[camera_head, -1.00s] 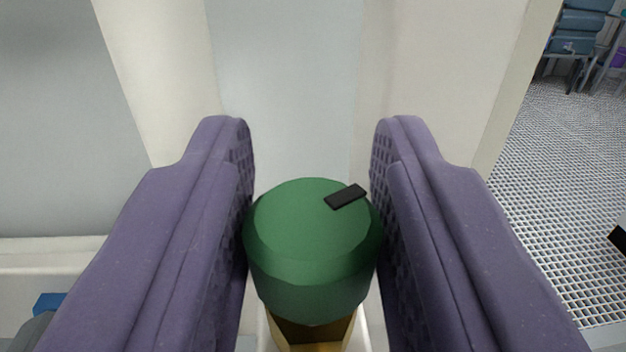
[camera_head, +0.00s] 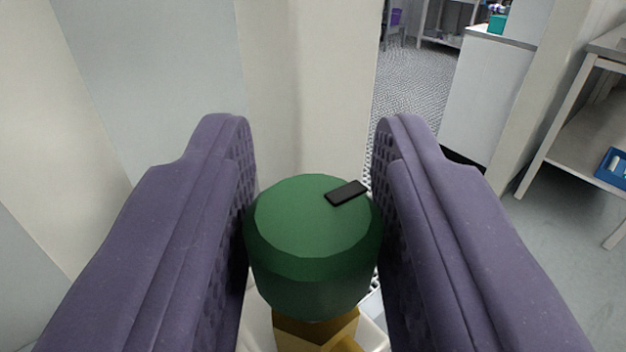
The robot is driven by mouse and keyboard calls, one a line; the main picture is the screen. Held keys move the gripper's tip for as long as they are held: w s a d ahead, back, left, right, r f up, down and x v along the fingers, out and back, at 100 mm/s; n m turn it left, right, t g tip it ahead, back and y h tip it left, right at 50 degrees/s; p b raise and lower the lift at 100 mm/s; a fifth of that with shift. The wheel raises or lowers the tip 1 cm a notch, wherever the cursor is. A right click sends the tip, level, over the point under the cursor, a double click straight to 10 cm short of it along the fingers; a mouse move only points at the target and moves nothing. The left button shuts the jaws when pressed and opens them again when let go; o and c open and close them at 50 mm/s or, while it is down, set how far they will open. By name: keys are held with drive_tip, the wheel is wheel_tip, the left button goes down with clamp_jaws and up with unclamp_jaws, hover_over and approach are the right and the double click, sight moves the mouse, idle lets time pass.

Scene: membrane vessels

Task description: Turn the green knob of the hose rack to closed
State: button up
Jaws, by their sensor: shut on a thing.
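The green knob (camera_head: 308,250) stands in the lower middle of the head camera view. It is a faceted round cap with a small black pointer mark (camera_head: 346,193) on its top, toward the far right of the cap. Below it shows a brass-coloured fitting (camera_head: 318,332). My gripper (camera_head: 312,215) has its two purple padded fingers on the left and right sides of the knob, and it is shut on it. The inner finger pads touch or nearly cover the knob's sides. The rest of the hose rack is mostly hidden under the knob and fingers.
A pale wall or column (camera_head: 305,90) stands right behind the knob. To the right are a white cabinet (camera_head: 490,95), a grey shelf bench (camera_head: 585,125) with a blue crate (camera_head: 613,168), and open grey floor (camera_head: 520,240). A grated floor (camera_head: 410,85) shows farther back.

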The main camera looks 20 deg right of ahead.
drive_tip(key=shift+m+h, duration=0.3)
drive_tip(key=shift+h, duration=0.2)
drive_tip(key=o, duration=0.9)
drive_tip(key=shift+o, duration=0.2)
drive_tip(key=p+v, duration=0.1)
drive_tip(key=v, duration=0.6)
drive_tip(key=shift+s+a, duration=0.15)
drive_tip(key=shift+s, duration=0.2)
drive_tip(key=shift+r, duration=0.1)
